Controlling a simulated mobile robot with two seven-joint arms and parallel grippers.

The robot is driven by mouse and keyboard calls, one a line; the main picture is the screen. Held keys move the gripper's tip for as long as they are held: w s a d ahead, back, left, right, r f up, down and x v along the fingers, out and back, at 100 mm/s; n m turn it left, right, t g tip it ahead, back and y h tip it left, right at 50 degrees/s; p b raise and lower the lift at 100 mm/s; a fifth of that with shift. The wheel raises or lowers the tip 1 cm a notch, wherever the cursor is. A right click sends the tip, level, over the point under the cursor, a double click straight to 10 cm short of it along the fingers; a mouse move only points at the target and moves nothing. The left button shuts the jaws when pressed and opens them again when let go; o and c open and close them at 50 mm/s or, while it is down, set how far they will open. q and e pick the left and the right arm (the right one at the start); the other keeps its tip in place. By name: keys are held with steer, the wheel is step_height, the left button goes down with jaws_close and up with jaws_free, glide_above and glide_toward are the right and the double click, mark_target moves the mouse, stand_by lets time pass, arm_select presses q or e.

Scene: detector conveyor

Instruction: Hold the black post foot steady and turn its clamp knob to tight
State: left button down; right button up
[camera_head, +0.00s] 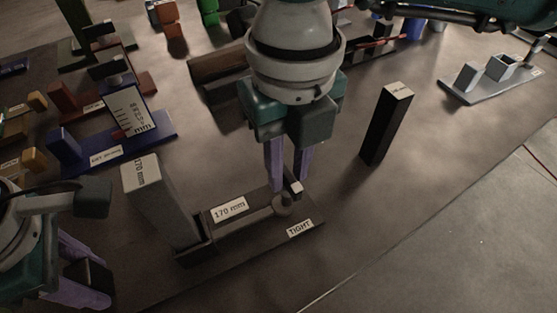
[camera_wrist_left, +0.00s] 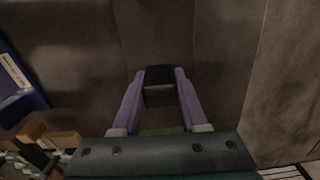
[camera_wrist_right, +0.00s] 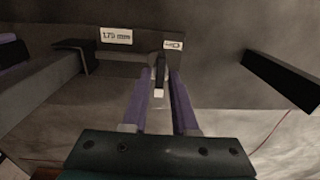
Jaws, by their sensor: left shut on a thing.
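The black post foot (camera_head: 262,243) lies on the table with a "170 mm" label, a "TIGHT" label and a grey post (camera_head: 160,205) on it. My left gripper (camera_head: 92,285) is shut on a black block (camera_wrist_left: 160,82) at what looks like the foot's left end. The clamp knob (camera_head: 283,205) is at the foot's right part. My right gripper (camera_head: 288,185) points down over it, fingers a little apart on either side of a dark upright piece (camera_wrist_right: 160,75). Its fingertips partly hide the knob, and I cannot tell if they touch it.
A black block (camera_head: 387,125) stands upright to the right of my right gripper. A blue foot (camera_head: 160,130) with a post is behind the grey post. A light grey foot (camera_head: 495,85) lies at the back right. The table is clear in the front right, up to its edge.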

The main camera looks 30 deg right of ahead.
mark_target(288, 175)
steer(key=shift+o, duration=1.1)
steer(key=shift+r, duration=0.1)
step_height(288, 175, up, 12)
arm_select(q)
steer(key=shift+c, duration=1.8)
jaws_free()
